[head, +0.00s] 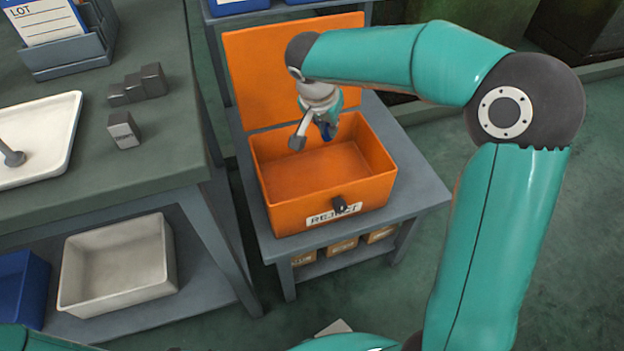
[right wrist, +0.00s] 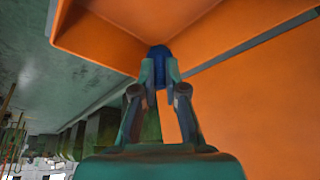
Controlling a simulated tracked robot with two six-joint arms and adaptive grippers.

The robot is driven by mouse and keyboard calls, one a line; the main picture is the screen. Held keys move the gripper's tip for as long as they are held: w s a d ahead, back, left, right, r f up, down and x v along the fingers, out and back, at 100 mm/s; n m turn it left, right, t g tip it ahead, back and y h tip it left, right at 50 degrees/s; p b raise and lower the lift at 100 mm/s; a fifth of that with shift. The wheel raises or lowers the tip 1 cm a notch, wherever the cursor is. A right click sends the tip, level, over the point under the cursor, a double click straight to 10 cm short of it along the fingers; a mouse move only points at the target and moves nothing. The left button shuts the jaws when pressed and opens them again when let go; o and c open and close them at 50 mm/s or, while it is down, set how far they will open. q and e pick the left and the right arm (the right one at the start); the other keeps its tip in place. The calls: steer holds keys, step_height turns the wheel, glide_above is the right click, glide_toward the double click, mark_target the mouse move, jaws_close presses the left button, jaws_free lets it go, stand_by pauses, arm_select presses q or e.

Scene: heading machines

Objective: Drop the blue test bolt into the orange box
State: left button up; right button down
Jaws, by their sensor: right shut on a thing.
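The orange box (head: 335,215) stands open on a small grey table, its lid raised at the back and a REJECT label on its front. My right gripper (head: 324,132) is over the back part of the box opening. It is shut on the blue test bolt (head: 328,131), of which only a small blue part shows. In the right wrist view the blue bolt (right wrist: 160,53) sits between the fingertips of the right gripper (right wrist: 160,72), with orange box walls (right wrist: 95,35) around it. My left gripper is not in view.
A workbench (head: 165,165) at the left holds a white tray (head: 60,135), grey stepped blocks (head: 138,86), a small block (head: 123,130) and a LOT card holder (head: 68,53). A white bin (head: 118,265) and a blue bin (head: 22,285) sit below. The box interior looks empty.

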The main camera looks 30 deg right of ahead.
mark_target(325, 138)
steer(key=shift+f+b, duration=1.3)
steer(key=shift+f, duration=1.3)
steer(key=c, duration=1.2)
jaws_free()
steer(key=shift+o, duration=0.2)
steer(key=shift+r, duration=0.2)
steer(key=v, duration=1.1)
steer(key=shift+s+a+r, duration=0.15)
steer(key=shift+r, duration=0.1)
